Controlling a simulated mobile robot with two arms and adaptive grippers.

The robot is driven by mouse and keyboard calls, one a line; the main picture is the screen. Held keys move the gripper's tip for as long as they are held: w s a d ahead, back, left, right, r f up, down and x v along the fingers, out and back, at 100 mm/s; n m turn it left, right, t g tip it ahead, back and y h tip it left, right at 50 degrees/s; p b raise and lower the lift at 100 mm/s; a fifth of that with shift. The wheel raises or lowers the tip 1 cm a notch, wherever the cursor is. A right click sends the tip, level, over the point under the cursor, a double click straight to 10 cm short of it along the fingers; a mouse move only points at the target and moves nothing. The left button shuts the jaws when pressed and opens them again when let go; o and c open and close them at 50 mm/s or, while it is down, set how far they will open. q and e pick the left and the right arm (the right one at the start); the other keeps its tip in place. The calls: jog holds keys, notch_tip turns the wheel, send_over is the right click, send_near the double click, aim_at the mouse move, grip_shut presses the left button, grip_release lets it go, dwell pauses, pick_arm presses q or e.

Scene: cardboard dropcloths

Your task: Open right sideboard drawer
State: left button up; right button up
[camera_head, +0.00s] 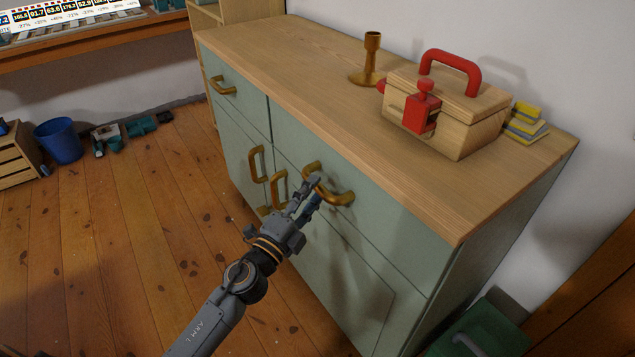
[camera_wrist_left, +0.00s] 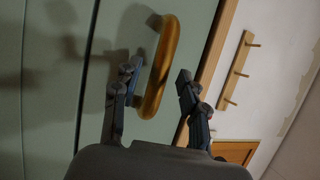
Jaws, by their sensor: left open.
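The green sideboard (camera_head: 428,190) has a light wooden top. Its right drawer (camera_head: 375,185) looks shut, with its front flush with the sideboard. The drawer's curved brass handle (camera_head: 342,198) shows in the head view, partly covered by my gripper. My left gripper (camera_head: 314,188) is at this handle, with its fingers open. In the left wrist view the brass handle (camera_wrist_left: 162,65) runs up ahead of my left gripper (camera_wrist_left: 158,88), its near end between the two spread fingertips. Whether either finger touches it I cannot tell. My right gripper is not in view.
A wooden box with a red handle (camera_head: 450,110), a brass candlestick (camera_head: 370,62) and small books (camera_head: 525,125) stand on the sideboard. The left drawer's handle (camera_head: 222,86) and door handles (camera_head: 257,165) stick out.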

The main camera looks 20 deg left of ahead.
pick_arm(q)
jog(key=shift+x, duration=1.2)
grip_shut()
